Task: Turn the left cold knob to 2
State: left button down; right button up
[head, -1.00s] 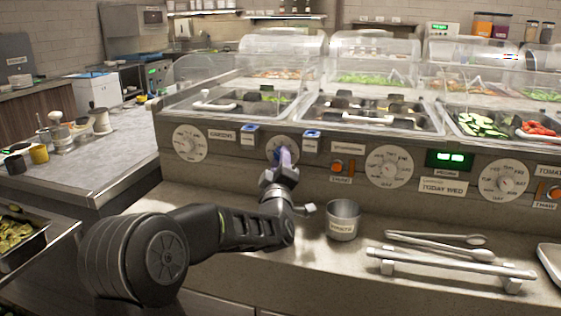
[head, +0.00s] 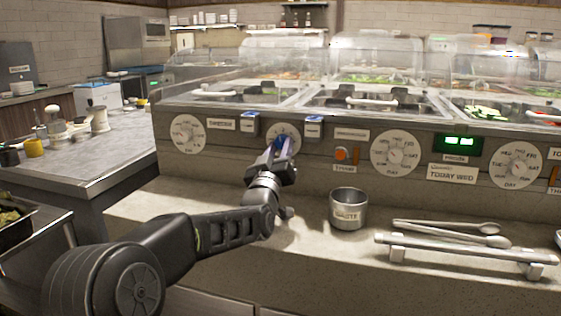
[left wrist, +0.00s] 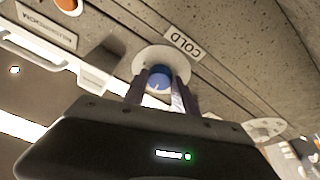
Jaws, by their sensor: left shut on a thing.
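The cold knob is a blue knob (left wrist: 159,77) on a round pale dial (left wrist: 150,56), with a COLD label (left wrist: 184,43) beside it in the left wrist view. In the head view its dial (head: 291,131) sits on the counter's front panel, partly hidden by my gripper. My left gripper (head: 281,146) reaches the dial from the front. In the left wrist view its fingers (left wrist: 158,92) stand on both sides of the blue knob, shut on it. The dial's numbers are too small to read. My right gripper is not in view.
Another dial (head: 187,133) is at the left of the panel, and a larger dial (head: 396,154) and a DAY dial (head: 517,166) are to the right. An orange button (head: 342,154) is nearby.

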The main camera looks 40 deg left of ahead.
pick_arm(q)
jog(key=shift+f+m+h+b, duration=0.1)
jog(key=shift+m+h+b, duration=0.55)
jog(key=shift+m, duration=0.65)
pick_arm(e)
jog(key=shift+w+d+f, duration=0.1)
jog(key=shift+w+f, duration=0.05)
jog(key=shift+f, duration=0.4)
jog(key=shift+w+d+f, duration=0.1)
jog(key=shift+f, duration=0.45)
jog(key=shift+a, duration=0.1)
pick_arm(q)
jog(key=c, duration=1)
grip_release()
jog(key=shift+s+d, duration=0.1)
jog(key=shift+s, duration=0.35)
jog(key=s+d+p, duration=0.1)
jog(key=s+d, duration=0.3)
jog(key=s, duration=0.7)
jog(key=shift+s+f, duration=0.15)
jog(key=shift+s, duration=0.1)
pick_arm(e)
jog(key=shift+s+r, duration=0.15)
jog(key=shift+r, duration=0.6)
